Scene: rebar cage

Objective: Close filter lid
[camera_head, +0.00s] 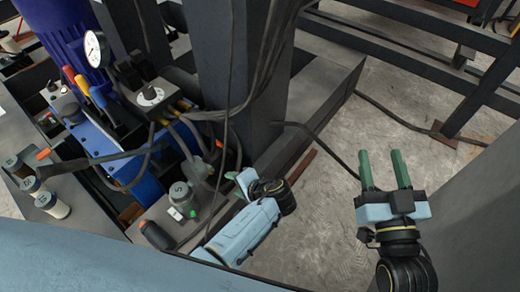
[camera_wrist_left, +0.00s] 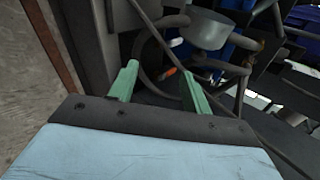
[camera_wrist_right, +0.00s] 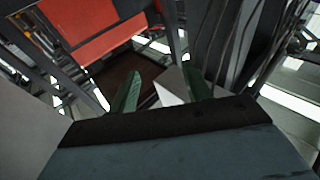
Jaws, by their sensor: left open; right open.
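A grey round canister (camera_head: 182,199) with a capped top stands among hoses at the foot of the blue machine; it may be the filter. I cannot tell whether its lid is open. In the left wrist view a grey round housing (camera_wrist_left: 207,32) shows beyond the fingertips; I cannot tell if it is the same part. My left gripper (camera_head: 240,178) is just right of the canister, apart from it; its green fingers (camera_wrist_left: 158,82) are spread and empty. My right gripper (camera_head: 384,168) is open and empty over the floor, far to the right.
A pressure gauge (camera_head: 96,48) and coloured levers (camera_head: 82,85) sit on the blue machine. Black hoses (camera_head: 185,125) surround the canister. A dark steel column (camera_head: 240,75) stands behind my left gripper. Small jars (camera_head: 50,203) stand at left. Concrete floor (camera_head: 325,190) is clear between the grippers.

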